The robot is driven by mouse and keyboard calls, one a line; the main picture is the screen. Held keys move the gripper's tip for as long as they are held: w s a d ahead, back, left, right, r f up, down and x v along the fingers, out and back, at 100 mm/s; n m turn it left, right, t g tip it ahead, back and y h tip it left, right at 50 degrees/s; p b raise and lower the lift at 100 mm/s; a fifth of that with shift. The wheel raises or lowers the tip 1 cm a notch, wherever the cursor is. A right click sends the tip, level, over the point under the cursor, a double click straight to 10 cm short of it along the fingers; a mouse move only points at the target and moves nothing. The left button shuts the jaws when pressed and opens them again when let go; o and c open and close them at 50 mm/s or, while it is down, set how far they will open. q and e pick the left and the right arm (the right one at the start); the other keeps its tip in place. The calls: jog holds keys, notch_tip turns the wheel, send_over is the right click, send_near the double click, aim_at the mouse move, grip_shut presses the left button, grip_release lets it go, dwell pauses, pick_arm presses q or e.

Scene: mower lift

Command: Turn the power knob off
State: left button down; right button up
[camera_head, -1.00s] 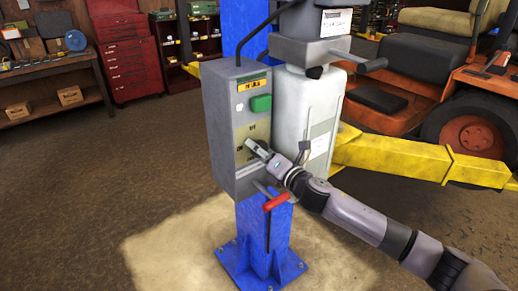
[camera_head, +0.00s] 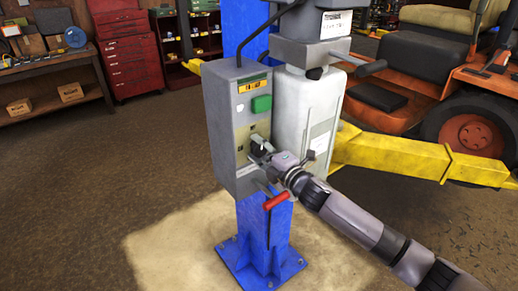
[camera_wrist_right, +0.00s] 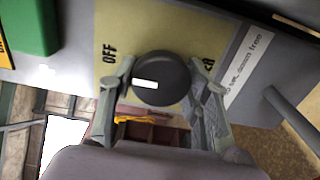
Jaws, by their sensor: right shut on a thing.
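The power knob (camera_wrist_right: 165,72) is round and black with a white mark, on a tan label plate (camera_wrist_right: 150,30) in the right wrist view. The mark lies on the knob's left part in that view. "OFF" is printed to the knob's left; another label to its right is partly covered by a finger. In the head view the knob (camera_head: 258,145) shows small on the front of the grey control box (camera_head: 222,130). My right gripper (camera_wrist_right: 160,88) is shut on the knob, one finger on each side; it also shows in the head view (camera_head: 262,153). My left gripper is out of view.
A green button (camera_head: 261,104) sits above the knob on the box. A red-handled lever (camera_head: 276,202) hangs below it. The white cylinder (camera_head: 295,105), blue post (camera_head: 262,240) and yellow lift arm (camera_head: 400,155) stand close by. The floor at left is open.

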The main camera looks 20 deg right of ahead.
dwell(0.5)
jog(key=o, duration=1.1)
jog(key=shift+o, duration=0.2)
jog(key=v, duration=1.2)
